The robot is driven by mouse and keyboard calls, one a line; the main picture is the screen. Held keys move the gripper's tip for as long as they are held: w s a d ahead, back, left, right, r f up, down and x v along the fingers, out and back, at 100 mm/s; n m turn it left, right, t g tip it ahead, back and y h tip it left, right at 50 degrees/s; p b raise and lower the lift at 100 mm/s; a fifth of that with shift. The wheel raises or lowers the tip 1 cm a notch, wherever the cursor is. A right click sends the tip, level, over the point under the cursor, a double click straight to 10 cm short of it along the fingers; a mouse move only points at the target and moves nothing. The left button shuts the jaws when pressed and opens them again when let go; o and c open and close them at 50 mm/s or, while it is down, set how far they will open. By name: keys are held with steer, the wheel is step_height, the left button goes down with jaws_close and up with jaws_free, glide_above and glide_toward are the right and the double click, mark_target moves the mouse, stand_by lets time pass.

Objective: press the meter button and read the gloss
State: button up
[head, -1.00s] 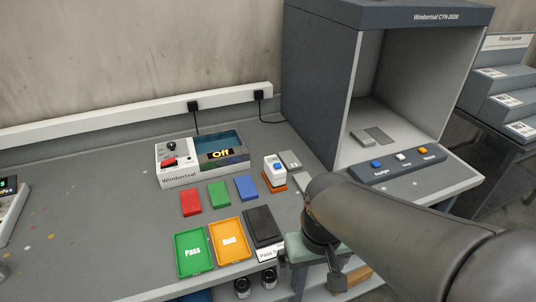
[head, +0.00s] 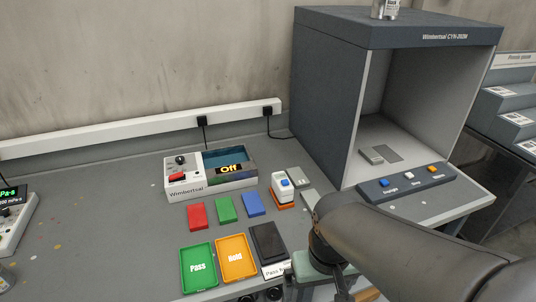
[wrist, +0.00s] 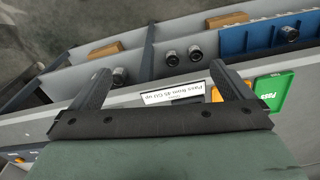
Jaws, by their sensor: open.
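A small white meter (head: 283,185) with a blue button on top sits on an orange base on the bench, in the head view. No reading on it can be made out. My gripper shows in the wrist view (wrist: 163,74), with its two fingers wide apart and nothing between them. It is at the bench's front edge, to the front right of the meter and apart from it. The wrist view looks down past the edge at a shelf below and does not show the meter. In the head view my arm hides part of the bench's front right.
A Wimbertsal box (head: 211,176) reading "Off" stands behind red, green and blue blocks. Green Pass (head: 198,283) and orange Hold (head: 236,274) trays lie in front, beside a dark panel (head: 267,241). A grey light booth (head: 325,105) with buttons stands at right.

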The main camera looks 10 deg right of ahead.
jaws_close()
stand_by(1.7)
